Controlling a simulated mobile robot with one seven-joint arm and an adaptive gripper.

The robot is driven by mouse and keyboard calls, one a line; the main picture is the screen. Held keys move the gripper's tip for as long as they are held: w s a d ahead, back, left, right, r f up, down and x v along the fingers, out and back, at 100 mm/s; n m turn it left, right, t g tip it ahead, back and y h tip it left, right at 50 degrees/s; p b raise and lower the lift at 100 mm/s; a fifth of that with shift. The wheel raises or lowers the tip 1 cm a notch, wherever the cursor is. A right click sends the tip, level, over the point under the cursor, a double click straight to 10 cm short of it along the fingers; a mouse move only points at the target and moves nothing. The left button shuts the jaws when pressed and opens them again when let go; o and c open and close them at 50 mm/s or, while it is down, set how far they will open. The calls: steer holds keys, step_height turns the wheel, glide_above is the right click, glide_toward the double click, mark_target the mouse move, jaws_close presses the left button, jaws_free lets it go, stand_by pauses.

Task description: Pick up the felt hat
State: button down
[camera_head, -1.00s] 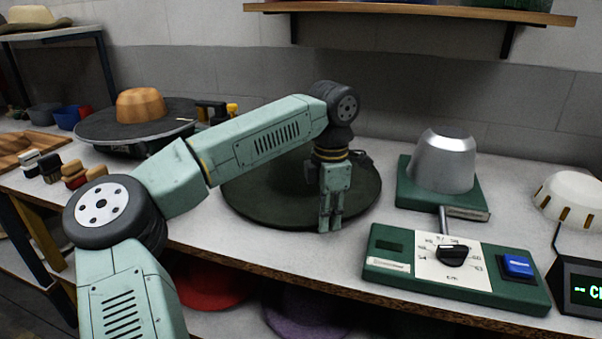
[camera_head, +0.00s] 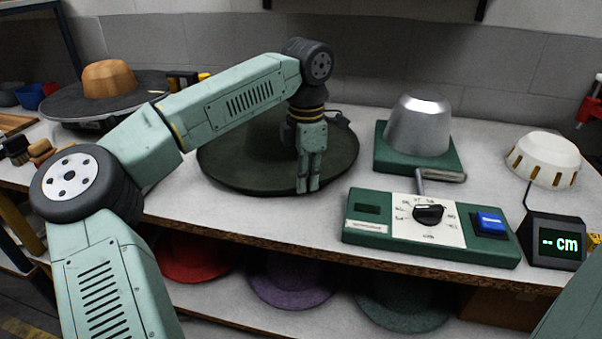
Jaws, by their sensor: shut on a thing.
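The felt hat (camera_head: 240,165) is dark green with a wide flat brim and lies on the white workbench (camera_head: 180,205), behind my arm. My arm hides part of its crown. My gripper (camera_head: 308,186) points down at the front right of the brim. Its fingers are shut on the brim edge. The hat looks level, and I cannot tell whether any of it is off the bench.
A metal dome on a green base (camera_head: 418,125) stands right of the hat. A green control box (camera_head: 430,228) with knob and blue button is in front of it. A white slotted dome (camera_head: 543,160) and a display (camera_head: 556,242) are farther right. A wooden block on a dark disc (camera_head: 110,80) is at left.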

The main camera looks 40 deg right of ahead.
step_height(320, 180, up, 17)
steer(key=shift+r, duration=0.15)
stand_by(0.4)
steer(key=c, duration=2.2)
jaws_free()
jaws_close()
